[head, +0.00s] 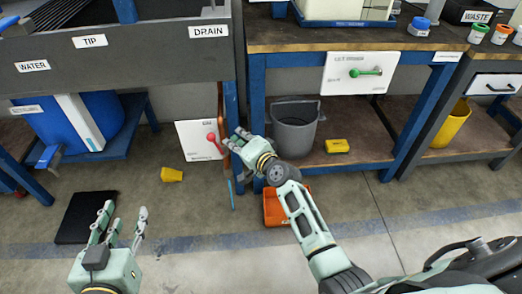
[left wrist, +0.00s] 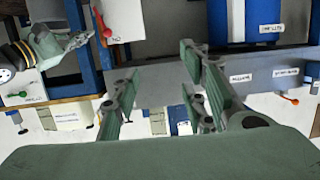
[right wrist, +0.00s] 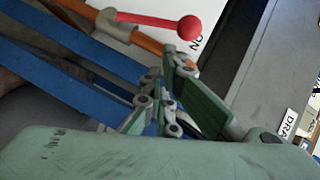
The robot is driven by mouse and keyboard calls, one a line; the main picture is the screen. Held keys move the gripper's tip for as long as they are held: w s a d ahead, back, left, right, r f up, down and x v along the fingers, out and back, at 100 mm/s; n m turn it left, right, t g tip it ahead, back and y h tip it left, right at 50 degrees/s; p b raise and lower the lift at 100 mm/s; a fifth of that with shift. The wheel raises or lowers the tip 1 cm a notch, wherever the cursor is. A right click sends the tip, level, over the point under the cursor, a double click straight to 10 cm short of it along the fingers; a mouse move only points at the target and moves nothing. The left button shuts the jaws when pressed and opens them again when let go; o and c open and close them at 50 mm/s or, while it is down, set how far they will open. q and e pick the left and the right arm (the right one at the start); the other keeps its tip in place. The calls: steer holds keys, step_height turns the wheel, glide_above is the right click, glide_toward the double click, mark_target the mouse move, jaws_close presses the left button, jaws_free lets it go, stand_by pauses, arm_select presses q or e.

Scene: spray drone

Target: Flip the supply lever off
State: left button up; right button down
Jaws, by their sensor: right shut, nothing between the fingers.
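A lever with a red ball knob (head: 212,138) stands on a white panel (head: 193,151) under the drain bench. In the right wrist view the red lever (right wrist: 158,20) is clamped to an orange pipe. My right gripper (head: 236,141) is shut and empty, close to the right of the lever; the right wrist view shows its fingers (right wrist: 168,108) below the lever, with a gap. A green lever (head: 366,72) sits on another white panel further right. I cannot tell which is named supply. My left gripper (head: 124,214) is open and empty at lower left; the left wrist view shows its fingers apart (left wrist: 160,85).
A grey bucket (head: 296,127) and a yellow box (head: 337,146) stand on the lower shelf. An orange bin (head: 273,207), a yellow block (head: 172,175) and a black mat (head: 82,222) lie on the floor. The floor between my arms is mostly clear.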

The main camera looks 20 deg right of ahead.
arm_select(q)
steer(key=s+a+f+g+y+p, duration=0.2)
steer(key=s+f+g, duration=0.5)
steer(key=s+f, duration=0.4)
steer(key=shift+a+g+p, duration=0.35)
steer(key=shift+a+g, duration=0.05)
steer(key=shift+a, duration=0.5)
arm_select(e)
steer(key=v, duration=1)
steer(key=shift+s+d, duration=0.2)
steer(key=shift+d, duration=0.1)
arm_select(q)
steer(key=shift+c, duration=0.4)
arm_select(e)
steer(key=shift+f, duration=0.1)
